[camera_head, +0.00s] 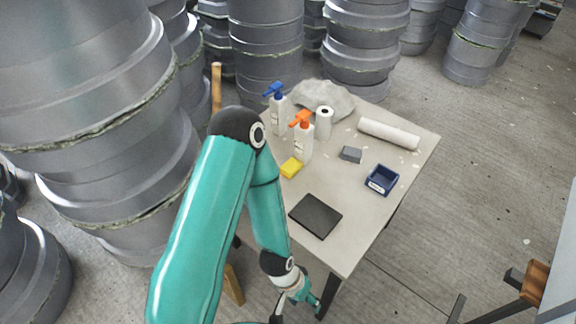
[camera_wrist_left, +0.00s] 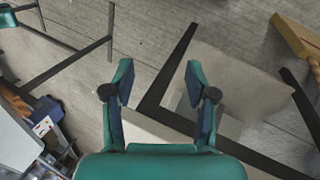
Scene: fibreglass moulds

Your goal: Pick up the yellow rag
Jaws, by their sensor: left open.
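The yellow rag (camera_head: 291,167) is a small, block-like yellow piece lying on the grey table (camera_head: 345,240), near its left edge in the head view. It lies in front of the white spray bottle with the orange head (camera_head: 302,139). My left gripper (camera_head: 298,304) is low in the head view, off the table's near corner and well apart from the rag. In the left wrist view the left gripper (camera_wrist_left: 158,80) has its two fingers spread with nothing between them. The rag does not show in that view. My right gripper is not in view.
The table also holds a black flat pad (camera_head: 315,216), a blue bin (camera_head: 381,180), a grey block (camera_head: 350,154), a white roll (camera_head: 388,133), a paper roll (camera_head: 324,123), a blue-headed spray bottle (camera_head: 277,112) and a grey cloth (camera_head: 328,97). Large grey moulds (camera_head: 110,130) stand behind and left.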

